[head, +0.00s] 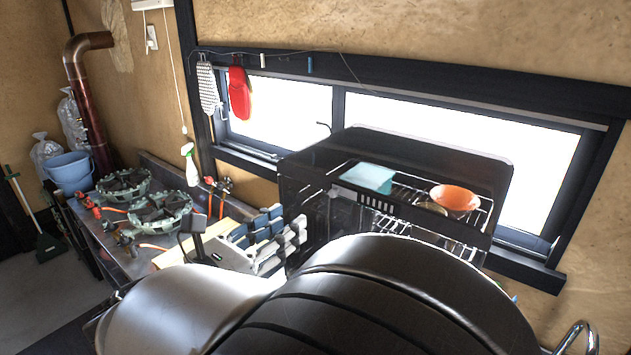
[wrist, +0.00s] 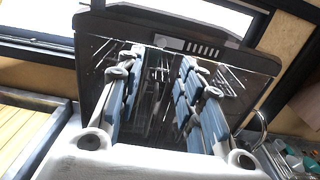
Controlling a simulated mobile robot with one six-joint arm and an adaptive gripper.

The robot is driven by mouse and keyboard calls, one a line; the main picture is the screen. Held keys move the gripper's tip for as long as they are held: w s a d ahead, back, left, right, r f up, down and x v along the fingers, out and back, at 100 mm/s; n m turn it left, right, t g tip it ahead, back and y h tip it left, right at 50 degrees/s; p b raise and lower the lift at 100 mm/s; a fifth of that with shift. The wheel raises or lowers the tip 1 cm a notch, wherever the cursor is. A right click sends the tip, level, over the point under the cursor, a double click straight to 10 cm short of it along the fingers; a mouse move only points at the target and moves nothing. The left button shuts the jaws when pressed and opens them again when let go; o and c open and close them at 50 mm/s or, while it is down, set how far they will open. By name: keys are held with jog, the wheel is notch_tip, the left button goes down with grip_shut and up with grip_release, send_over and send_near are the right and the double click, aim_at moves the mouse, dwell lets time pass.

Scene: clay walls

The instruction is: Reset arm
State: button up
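My gripper (head: 288,222) is in front of the lower left part of the black dish cabinet in the head view. In the wrist view, its two blue-padded fingers (wrist: 161,62) stand well apart with nothing visible between them, so it is open and empty. My own arm links fill the lower middle of the head view and hide the lower part of the cabinet. The black dish cabinet (head: 420,152) also lies straight ahead of the fingers in the wrist view (wrist: 245,65). Whether the fingers touch it cannot be told.
An orange bowl (head: 455,197) and a light-blue item (head: 368,178) are in the cabinet's wire rack. Left of my gripper, a counter holds green burners (head: 160,208), a spray bottle (head: 190,165) and a wooden board (head: 180,258). A window is behind the cabinet.

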jog(key=s+d+f+m+g+y+b, duration=0.1)
jog(key=s+d+f+m+g, duration=0.3)
jog(key=d, duration=0.4)
jog(key=s+d+f+m+g+b, duration=0.25)
jog(key=d+m, duration=0.25)
jog(key=d, duration=0.3)
jog(key=s+d+f+m+g+y+b, duration=0.1)
jog(key=s+d+f+m+g, duration=0.35)
jog(key=d, duration=0.45)
jog(key=s+a+f+m+y+b, duration=0.1)
jog(key=s+f+m+y+b, duration=0.2)
jog(key=s+f+m+y, duration=0.4)
jog(key=s+m+y, duration=0.1)
jog(key=s+m, duration=0.2)
jog(key=m, duration=0.5)
jog(key=shift+s+a+f+m+t, duration=0.25)
jog(key=shift+a+f+m+t, duration=0.1)
jog(key=shift+a+f+t, duration=0.05)
jog(key=shift+c, duration=0.3)
